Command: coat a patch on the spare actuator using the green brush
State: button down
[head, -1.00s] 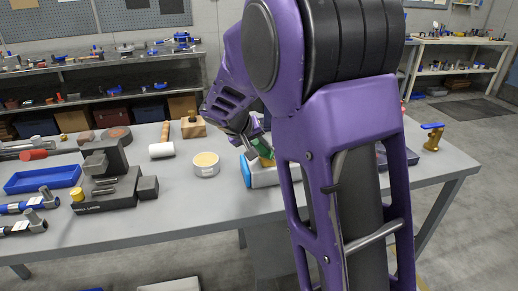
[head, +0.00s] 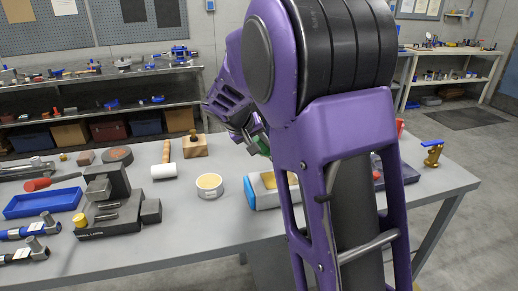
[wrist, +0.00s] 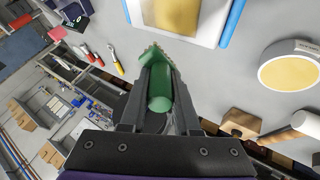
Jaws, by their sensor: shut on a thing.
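The green brush (wrist: 160,88) is clamped between the fingers of my gripper (wrist: 158,75); its bristle end points towards the top of the wrist view. A sliver of the brush (head: 263,146) shows in the head view, beside my arm. The spare actuator (head: 262,199) is a pale body with a blue end, lying on the bench and partly hidden by my arm. A yellow patch (head: 269,180) shows on its top. In the wrist view the actuator (wrist: 146,20) and its yellow patch (wrist: 188,12) are at the top edge, apart from the brush.
A round tin of yellow paste (head: 209,186) stands left of the actuator; it also shows in the wrist view (wrist: 290,68). Behind it are a white-headed mallet (head: 164,170) and a wooden block (head: 195,147). A blue tray (head: 43,203) and a black stepped fixture (head: 110,205) stand left.

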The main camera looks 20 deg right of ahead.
jog(key=shift+r+p, duration=0.65)
jog(key=shift+r, duration=0.7)
